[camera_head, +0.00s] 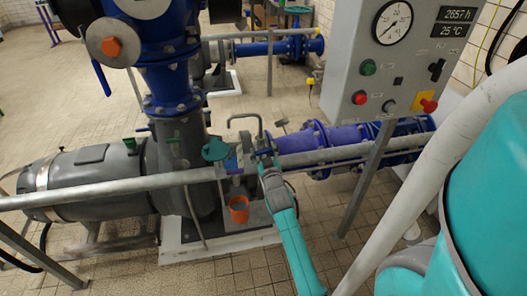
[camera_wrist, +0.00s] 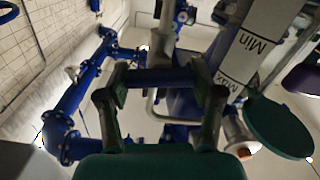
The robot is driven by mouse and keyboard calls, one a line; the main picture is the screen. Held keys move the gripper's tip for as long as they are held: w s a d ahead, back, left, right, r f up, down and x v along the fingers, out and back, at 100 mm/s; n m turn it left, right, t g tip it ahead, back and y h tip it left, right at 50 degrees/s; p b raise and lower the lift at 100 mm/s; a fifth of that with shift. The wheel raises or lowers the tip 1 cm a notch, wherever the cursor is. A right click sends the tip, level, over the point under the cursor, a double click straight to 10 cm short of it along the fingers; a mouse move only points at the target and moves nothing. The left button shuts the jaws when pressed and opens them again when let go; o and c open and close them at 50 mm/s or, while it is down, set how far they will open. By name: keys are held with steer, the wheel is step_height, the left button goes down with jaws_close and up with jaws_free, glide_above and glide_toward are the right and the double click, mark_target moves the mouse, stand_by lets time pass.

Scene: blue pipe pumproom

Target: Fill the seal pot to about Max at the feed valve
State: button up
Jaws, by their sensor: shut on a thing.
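The seal pot (camera_head: 231,163) is a small upright vessel beside the grey pump, with its dark green lid (camera_head: 214,150) swung to the left. In the wrist view, the pot wall (camera_wrist: 241,62) carries Max and Min labels, seen upside down, and the lid (camera_wrist: 281,127) shows at the right. I cannot see the liquid level. My gripper (camera_head: 263,158) is just right of the pot. In the wrist view, my gripper (camera_wrist: 160,88) is shut on a dark blue bar (camera_wrist: 160,77), which looks like the feed valve's handle. The valve body is mostly hidden.
A grey rail (camera_head: 110,190) crosses in front of the pump (camera_head: 95,180). A grey control panel (camera_head: 400,65) with a gauge hangs at the right. Blue pipework (camera_head: 345,140) runs behind my arm. Tiled floor lies open in front.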

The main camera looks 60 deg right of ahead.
steer(key=n, duration=0.5)
steer(key=shift+w+n, duration=0.1)
steer(key=shift+n, duration=0.2)
steer(key=n, duration=0.5)
steer(key=shift+a+f+n, duration=0.1)
steer(key=shift+f+n, duration=0.05)
steer(key=shift+n, duration=0.55)
steer(key=o, duration=1.2)
steer(key=shift+w, duration=0.1)
steer(key=shift+c, duration=0.2)
steer(key=v, duration=1.2)
